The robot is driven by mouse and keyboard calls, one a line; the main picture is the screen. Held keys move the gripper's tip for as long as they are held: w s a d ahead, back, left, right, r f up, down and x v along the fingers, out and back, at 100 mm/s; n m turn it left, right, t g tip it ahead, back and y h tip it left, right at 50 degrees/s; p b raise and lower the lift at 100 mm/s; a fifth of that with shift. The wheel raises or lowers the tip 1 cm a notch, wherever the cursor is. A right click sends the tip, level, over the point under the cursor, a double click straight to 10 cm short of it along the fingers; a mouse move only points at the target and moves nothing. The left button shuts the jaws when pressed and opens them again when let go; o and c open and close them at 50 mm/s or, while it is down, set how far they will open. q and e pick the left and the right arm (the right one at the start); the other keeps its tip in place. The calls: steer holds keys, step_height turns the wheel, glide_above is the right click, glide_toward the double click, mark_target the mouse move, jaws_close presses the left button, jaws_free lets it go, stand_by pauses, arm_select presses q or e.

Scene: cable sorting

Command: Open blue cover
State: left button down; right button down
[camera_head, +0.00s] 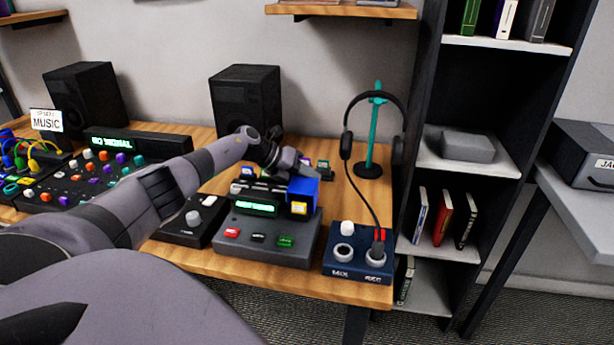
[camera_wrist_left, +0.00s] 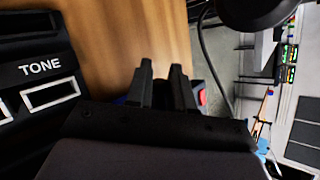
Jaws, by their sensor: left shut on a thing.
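The blue cover (camera_head: 302,188) is at the back right of a grey device (camera_head: 230,248) with a green lit display and red, black and green buttons. My left gripper (camera_head: 290,172) reaches in from the left and is at the blue cover, shut on it. In the left wrist view my left gripper (camera_wrist_left: 163,80) has its fingers a little apart, with bits of blue (camera_wrist_left: 197,86) beside and behind them. The gripper hides part of the cover, and the exact contact is hard to see. My right gripper is not in view.
A blue box (camera_head: 345,264) with knobs and a cable stands right of the device. Headphones hang on a teal stand (camera_head: 372,140) behind it. Small coloured cartridges (camera_head: 323,168) lie behind the device. A speaker (camera_head: 245,102) stands at the back, and a bookshelf (camera_head: 455,190) at the right.

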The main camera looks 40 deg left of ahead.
arm_select(q)
steer(key=c, duration=1.1)
jaws_free()
steer(key=shift+w+a+f, duration=0.1)
steer(key=shift+f, duration=0.25)
steer(key=shift+w+f, duration=0.15)
steer(key=v, duration=0.7)
steer(key=shift+r, duration=0.25)
